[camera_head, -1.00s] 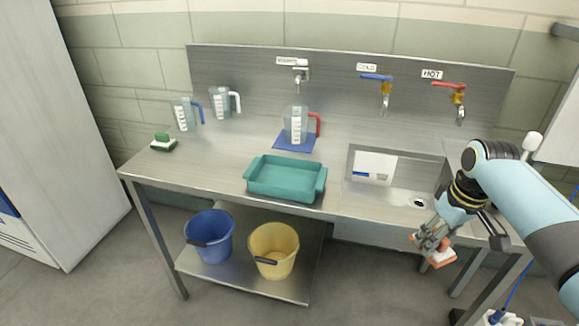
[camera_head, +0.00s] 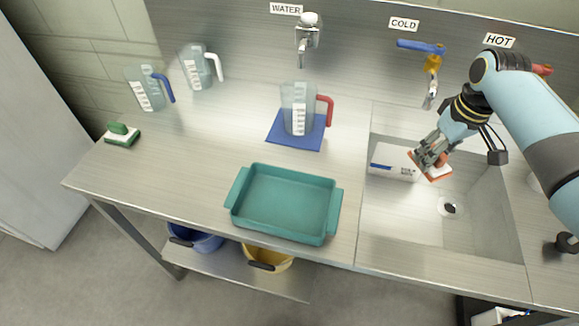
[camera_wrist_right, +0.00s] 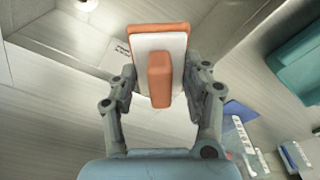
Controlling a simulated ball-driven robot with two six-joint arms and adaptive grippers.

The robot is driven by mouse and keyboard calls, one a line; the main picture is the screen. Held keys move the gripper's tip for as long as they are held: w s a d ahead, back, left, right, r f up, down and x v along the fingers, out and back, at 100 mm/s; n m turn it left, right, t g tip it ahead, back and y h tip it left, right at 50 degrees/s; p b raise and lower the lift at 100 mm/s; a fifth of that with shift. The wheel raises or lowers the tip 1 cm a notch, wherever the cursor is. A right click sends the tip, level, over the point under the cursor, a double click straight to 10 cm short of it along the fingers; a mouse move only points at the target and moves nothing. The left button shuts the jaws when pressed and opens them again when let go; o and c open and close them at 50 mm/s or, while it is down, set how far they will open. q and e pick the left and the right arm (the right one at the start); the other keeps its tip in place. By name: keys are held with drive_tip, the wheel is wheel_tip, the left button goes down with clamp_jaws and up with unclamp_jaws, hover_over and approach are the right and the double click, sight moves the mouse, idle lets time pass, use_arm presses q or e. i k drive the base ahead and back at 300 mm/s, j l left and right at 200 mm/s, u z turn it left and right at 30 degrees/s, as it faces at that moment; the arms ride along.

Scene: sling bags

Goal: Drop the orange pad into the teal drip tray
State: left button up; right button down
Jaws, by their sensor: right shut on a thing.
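The orange pad (camera_head: 434,167) has a white layer and an orange grip block. My right gripper (camera_head: 428,158) is shut on it and holds it above the sink, to the right of the tray. In the right wrist view the pad (camera_wrist_right: 174,40) shows with its orange block (camera_wrist_right: 159,80) between the fingers of the right gripper (camera_wrist_right: 160,84). The teal drip tray (camera_head: 238,222) lies on the steel counter left of the sink and looks empty. Its edge also shows in the right wrist view (camera_wrist_right: 300,60). My left gripper is not in view.
A jug with a red handle (camera_head: 297,110) stands on a blue mat (camera_head: 282,140) behind the tray. Two more jugs (camera_head: 148,92) and a green scrubber (camera_head: 121,135) are at left. Taps (camera_head: 430,75) hang over the sink (camera_head: 400,235). Buckets (camera_head: 268,258) stand on the lower shelf.

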sight(294, 205)
drive_tip(key=i, duration=0.15)
drive_tip(key=j+z, duration=0.2)
drive_tip(key=j, duration=0.55)
drive_tip(key=j+z, duration=0.25)
drive_tip(key=j, duration=0.5)
drive_tip(key=k+j+z, duration=0.2)
drive_tip(key=j, duration=0.5)
drive_tip(key=i+j, duration=0.05)
